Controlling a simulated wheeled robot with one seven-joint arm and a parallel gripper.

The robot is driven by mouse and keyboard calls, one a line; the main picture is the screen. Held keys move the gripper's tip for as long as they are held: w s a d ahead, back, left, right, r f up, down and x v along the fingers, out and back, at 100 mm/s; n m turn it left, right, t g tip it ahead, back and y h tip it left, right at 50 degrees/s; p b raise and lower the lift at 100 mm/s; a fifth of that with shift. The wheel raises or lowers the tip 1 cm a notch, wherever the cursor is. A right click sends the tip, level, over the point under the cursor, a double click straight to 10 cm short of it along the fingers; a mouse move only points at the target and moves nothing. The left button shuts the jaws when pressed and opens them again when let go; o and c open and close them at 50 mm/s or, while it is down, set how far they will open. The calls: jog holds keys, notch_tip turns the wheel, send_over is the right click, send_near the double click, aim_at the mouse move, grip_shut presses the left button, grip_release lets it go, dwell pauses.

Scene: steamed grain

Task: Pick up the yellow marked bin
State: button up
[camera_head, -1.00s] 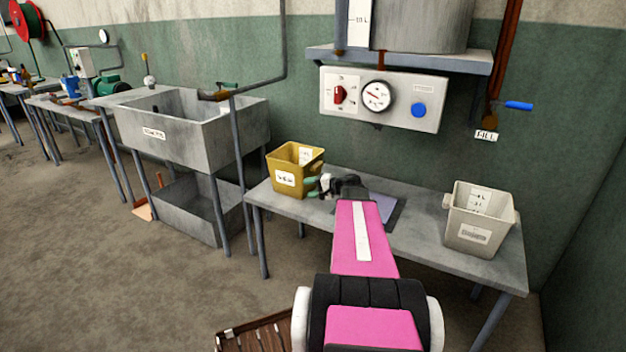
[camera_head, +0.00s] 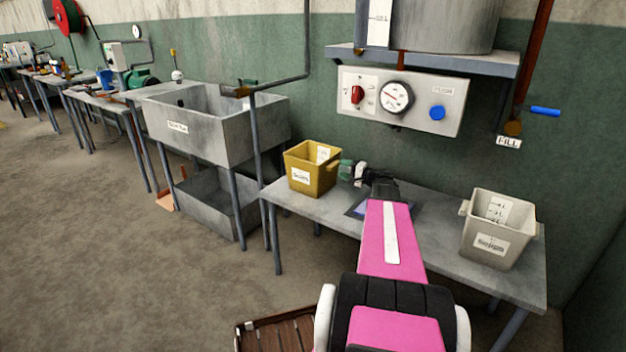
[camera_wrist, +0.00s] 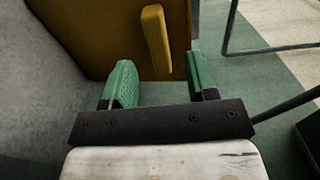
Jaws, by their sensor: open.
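The yellow bin (camera_head: 309,174) stands upright at the left end of the grey table in the head view, with a white label on its front. In the wrist view the bin's wall (camera_wrist: 90,35) fills the upper left, and a yellow handle (camera_wrist: 157,40) sticks out from it. My gripper (camera_wrist: 160,85) is open, with two green finger pads. The handle's near end lies just ahead of the gap between them. In the head view my gripper (camera_head: 347,170) is just right of the bin. Contact cannot be told.
A cream bin (camera_head: 497,228) stands at the table's right end. The grey table (camera_head: 440,240) has a dark blue-grey patch (camera_head: 358,209) beside my arm. A control panel (camera_head: 400,100) hangs above. A metal sink (camera_head: 215,130) stands at left, and a wooden slatted thing (camera_head: 280,332) lies on the floor.

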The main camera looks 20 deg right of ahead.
aim_at(336, 167)
jog(key=x, duration=0.4)
jog(key=shift+w+a, duration=0.15)
jog(key=shift+a, duration=0.1)
grip_shut()
dwell(1.2)
